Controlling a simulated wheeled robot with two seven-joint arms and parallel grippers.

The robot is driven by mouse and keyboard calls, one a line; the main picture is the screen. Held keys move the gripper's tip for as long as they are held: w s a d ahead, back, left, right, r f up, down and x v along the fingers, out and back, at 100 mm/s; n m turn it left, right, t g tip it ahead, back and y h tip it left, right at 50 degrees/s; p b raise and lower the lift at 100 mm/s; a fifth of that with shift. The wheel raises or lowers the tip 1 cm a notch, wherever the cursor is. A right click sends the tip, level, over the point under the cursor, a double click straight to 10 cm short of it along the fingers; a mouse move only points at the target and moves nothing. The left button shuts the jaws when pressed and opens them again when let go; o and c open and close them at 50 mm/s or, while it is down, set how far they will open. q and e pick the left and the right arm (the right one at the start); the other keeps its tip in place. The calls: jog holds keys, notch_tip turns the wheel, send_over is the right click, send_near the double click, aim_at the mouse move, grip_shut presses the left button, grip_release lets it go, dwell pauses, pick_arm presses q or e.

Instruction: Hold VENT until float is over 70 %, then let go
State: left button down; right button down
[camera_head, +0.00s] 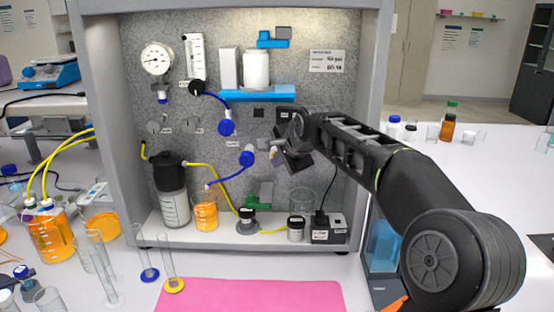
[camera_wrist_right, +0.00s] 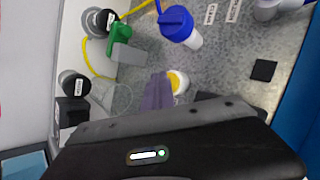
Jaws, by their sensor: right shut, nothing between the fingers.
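My right gripper (camera_head: 277,147) is shut and empty in front of the speckled back panel, right of a blue-handled valve (camera_head: 247,158). In the wrist view its finger (camera_wrist_right: 158,92) lies beside a round yellow-and-white part (camera_wrist_right: 178,82), which it partly covers. This may be the VENT control, but no VENT label is readable. I cannot tell whether the finger touches or presses it. A vertical scale tube (camera_head: 194,57), likely the float meter, hangs at the upper left of the panel; its float level is too small to read. My left gripper is out of view.
A round dial gauge (camera_head: 156,58) is left of the tube. A blue shelf (camera_head: 262,93) holds white containers. Below stand a dark-capped bottle (camera_head: 172,190), an orange beaker (camera_head: 204,210) and a black box (camera_head: 328,230). A pink mat (camera_head: 250,296) lies in front.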

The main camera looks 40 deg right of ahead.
dwell(0.7)
jog(key=shift+s+a+b, duration=0.55)
jog(key=shift+s+b, duration=0.15)
jog(key=shift+s, duration=0.05)
jog(key=shift+s+a+b, duration=0.75)
jog(key=shift+s+b, duration=0.05)
jog(key=shift+s, duration=0.2)
jog(key=shift+s+a+b, duration=0.75)
jog(key=shift+s, duration=0.25)
